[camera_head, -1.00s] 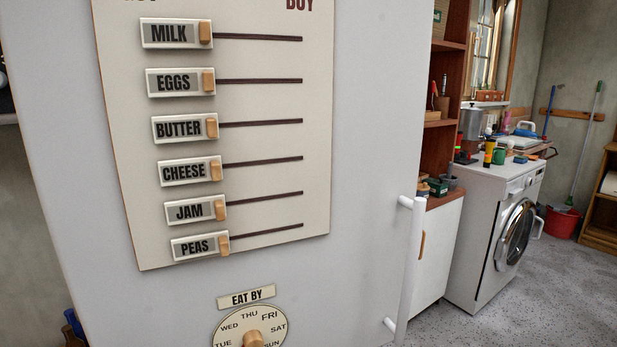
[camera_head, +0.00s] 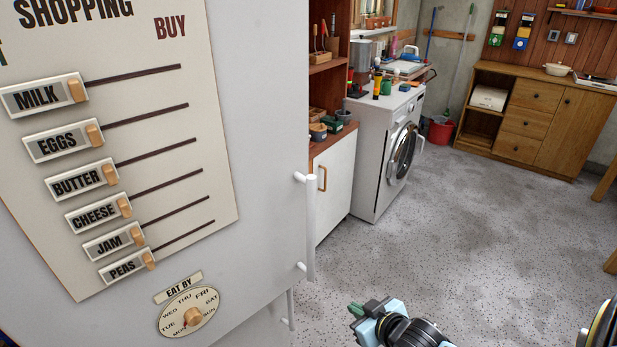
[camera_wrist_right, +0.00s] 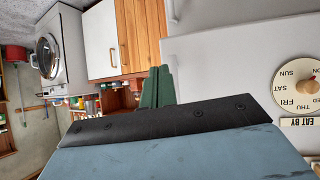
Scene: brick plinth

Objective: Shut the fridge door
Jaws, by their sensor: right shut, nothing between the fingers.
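The white fridge door (camera_head: 262,140) fills the left of the head view, with a shopping board and an EAT BY dial on it. Its white bar handle (camera_head: 310,225) stands at the right edge. The door's lower edge appears to stand out from the panel below, as if ajar; its inner side is hidden. My right gripper (camera_head: 356,311) is low, right of the handle and apart from it. In the wrist view its green fingers (camera_wrist_right: 157,88) are together and empty, beside the edge of the white door (camera_wrist_right: 225,75). My left gripper is not in view.
A white cabinet (camera_head: 334,185) with wooden shelves and a washing machine (camera_head: 375,150) stand beyond the door. A wooden sideboard (camera_head: 540,120) is at the back right. The speckled grey floor (camera_head: 450,235) between is clear. A lower white handle (camera_head: 291,310) shows below the door.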

